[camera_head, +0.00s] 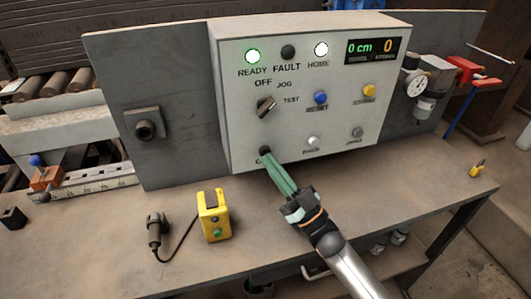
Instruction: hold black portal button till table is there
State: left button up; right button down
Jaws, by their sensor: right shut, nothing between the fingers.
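The black button (264,149) is at the lower left of the light grey control panel (235,85). My right gripper (269,160) comes in from the lower right with its green fingers together and empty. Its fingertips are at the black button and cover part of it and its label. I cannot tell whether the button is pressed in. The display (374,50) reads 0 cm and 0. My left gripper is out of view.
A mode knob (266,106), blue button (320,97), yellow button (369,90) and two grey buttons sit near the black one. A yellow box (214,215) and a black corded tool (157,237) lie on the workbench (100,258). A pressure gauge (415,84) is at right.

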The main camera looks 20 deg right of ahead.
jog(key=shift+w, duration=0.45)
dwell(0.6)
jog(key=shift+s, duration=0.15)
dwell(2.3)
jog(key=shift+s+p, duration=0.3)
jog(key=shift+s, duration=0.45)
jog(key=s+p, duration=0.2)
jog(key=s, duration=0.3)
jog(key=shift+d, duration=0.1)
dwell(0.3)
